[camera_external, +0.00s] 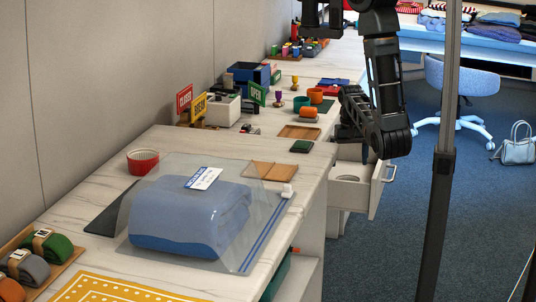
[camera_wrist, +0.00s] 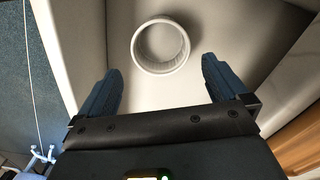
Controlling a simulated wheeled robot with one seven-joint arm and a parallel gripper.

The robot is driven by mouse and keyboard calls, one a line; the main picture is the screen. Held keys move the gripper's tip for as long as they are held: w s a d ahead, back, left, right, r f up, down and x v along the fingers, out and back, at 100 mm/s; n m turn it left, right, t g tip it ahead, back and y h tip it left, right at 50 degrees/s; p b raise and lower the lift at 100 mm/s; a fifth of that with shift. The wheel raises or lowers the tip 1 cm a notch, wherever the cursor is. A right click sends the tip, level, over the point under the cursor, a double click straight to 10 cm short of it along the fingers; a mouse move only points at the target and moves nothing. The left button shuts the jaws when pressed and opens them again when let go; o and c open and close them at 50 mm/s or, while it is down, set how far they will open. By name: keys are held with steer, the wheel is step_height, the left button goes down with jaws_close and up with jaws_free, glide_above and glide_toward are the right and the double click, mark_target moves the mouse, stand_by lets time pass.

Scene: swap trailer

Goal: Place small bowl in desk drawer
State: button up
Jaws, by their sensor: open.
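A small white round bowl (camera_wrist: 160,46) sits upright on the pale floor of the open desk drawer (camera_wrist: 110,22) in the wrist view. My gripper (camera_wrist: 161,67) is open and empty, its dark fingers apart on either side below the bowl in the picture, not closed on it. In the external view the drawer (camera_external: 381,192) is pulled out from the desk, with a white rounded shape inside it, partly hidden by my arm. My arm hangs over the drawer there; the fingertips are hard to make out. A red ribbed ramekin (camera_external: 143,163) stands on the near desk top.
The desk top holds a plastic-covered blue folded item (camera_external: 190,218), a wooden tray (camera_external: 299,132), a dark green box (camera_external: 301,147) and signs (camera_external: 185,99). A metal post (camera_external: 440,160) stands right of the drawer. Blue carpet (camera_external: 470,210) is open beyond it.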

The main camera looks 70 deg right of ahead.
step_height(320, 180, up, 4)
steer(key=shift+f, duration=0.1)
